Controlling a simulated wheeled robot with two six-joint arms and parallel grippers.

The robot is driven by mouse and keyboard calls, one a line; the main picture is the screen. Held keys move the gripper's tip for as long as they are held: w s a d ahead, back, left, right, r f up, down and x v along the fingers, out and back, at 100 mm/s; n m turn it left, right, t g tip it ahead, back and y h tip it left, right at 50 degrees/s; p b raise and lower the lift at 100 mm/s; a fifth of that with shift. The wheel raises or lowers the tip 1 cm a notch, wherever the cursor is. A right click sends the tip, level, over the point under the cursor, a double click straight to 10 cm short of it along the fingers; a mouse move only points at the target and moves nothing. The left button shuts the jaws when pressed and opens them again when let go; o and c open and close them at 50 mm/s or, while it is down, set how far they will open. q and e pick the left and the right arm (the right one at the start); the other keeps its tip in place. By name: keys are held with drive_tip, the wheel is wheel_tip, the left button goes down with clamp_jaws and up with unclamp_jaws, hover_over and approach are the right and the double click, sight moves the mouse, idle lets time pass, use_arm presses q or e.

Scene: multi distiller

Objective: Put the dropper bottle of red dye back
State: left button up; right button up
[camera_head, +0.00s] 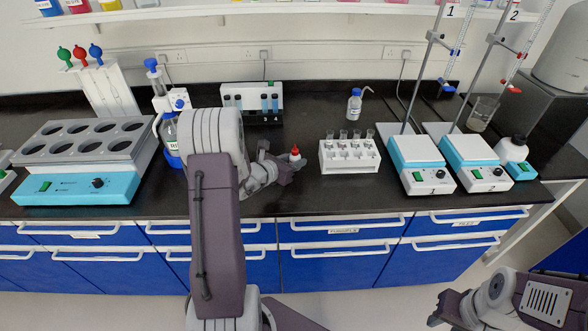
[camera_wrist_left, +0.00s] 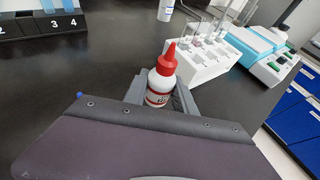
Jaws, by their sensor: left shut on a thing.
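The dropper bottle of red dye is white with a red cap and a red pointed tip; it shows in the left wrist view (camera_wrist_left: 160,84). My left gripper (camera_wrist_left: 160,95) is shut on it, with a finger on each side of the body. In the head view the bottle's red tip (camera_head: 295,152) shows at the end of my left gripper (camera_head: 290,165), over the front part of the black bench. The bottle's lower part is hidden by the gripper. My right gripper (camera_head: 440,312) is low at the bottom right, away from the bench; its fingers are too unclear to judge.
A white rack of tubes (camera_head: 349,155) stands right of the bottle. A numbered black-and-white block (camera_head: 252,103) stands behind it. Two blue-white stirrers (camera_head: 421,163) with burettes are at right, a water bath (camera_head: 80,185) at left. Bench between gripper and rack is clear.

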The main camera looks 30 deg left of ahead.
use_arm(q)
wheel_tip(320, 180, down, 4)
drive_tip(key=shift+r, duration=0.1)
drive_tip(key=shift+a, duration=0.1)
drive_tip(key=shift+f+b, duration=0.3)
drive_tip(key=shift+b, duration=0.2)
drive_tip(key=o, duration=1)
drive_tip(key=shift+r, duration=0.15)
